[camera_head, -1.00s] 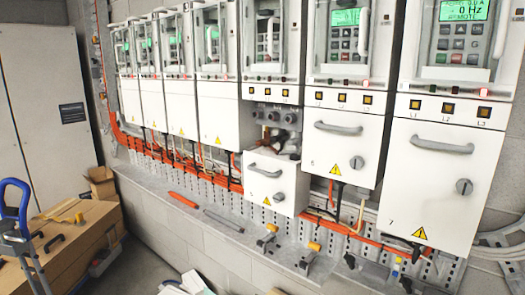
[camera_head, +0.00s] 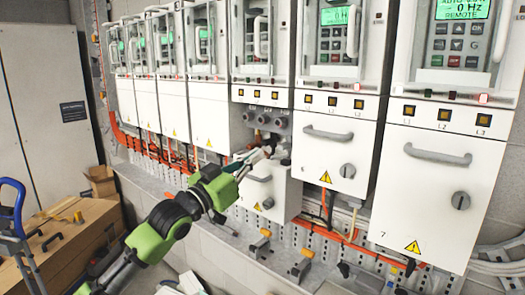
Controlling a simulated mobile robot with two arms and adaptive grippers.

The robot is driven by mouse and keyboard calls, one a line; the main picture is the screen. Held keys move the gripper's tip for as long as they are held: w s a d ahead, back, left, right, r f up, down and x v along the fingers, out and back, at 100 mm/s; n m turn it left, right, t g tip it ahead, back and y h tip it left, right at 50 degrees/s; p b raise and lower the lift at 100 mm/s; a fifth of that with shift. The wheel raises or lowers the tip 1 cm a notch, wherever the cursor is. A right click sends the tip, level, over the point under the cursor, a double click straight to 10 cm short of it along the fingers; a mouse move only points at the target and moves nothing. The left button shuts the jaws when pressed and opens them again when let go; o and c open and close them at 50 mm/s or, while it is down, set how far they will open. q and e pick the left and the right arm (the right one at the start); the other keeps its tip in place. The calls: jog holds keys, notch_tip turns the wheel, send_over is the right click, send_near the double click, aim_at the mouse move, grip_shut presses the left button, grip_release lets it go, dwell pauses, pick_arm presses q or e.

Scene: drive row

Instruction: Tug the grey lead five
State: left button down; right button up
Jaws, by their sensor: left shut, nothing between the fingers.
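Drive five (camera_head: 268,97) is the cabinet left of drive six, in the middle of the row. Its lower cover (camera_head: 268,188) hangs lowered, so a row of round grey glands (camera_head: 265,120) shows above it. My left gripper (camera_head: 262,153) is at this opening, just below the glands and above the cover's top edge. Its fingers look shut and empty. The gripper and wrist hide much of the opening, and I cannot make out the grey lead there. My right gripper is not in view.
Drive six (camera_head: 337,150) and drive seven (camera_head: 435,180) stand closed to the right. Yellow-headed tools (camera_head: 260,243) lie on the ledge below. A wooden crate (camera_head: 75,235) and a blue-handled thing (camera_head: 15,205) are at the lower left.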

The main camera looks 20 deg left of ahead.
aim_at(280, 145)
pick_arm(q)
jog(key=shift+p+x, duration=0.8)
jog(key=shift+x, duration=4.15)
jog(key=shift+d+f, duration=0.15)
jog(key=shift+f, duration=0.5)
jog(key=shift+s+f, duration=0.1)
jog(key=shift+f, duration=0.25)
jog(key=shift+r, duration=0.4)
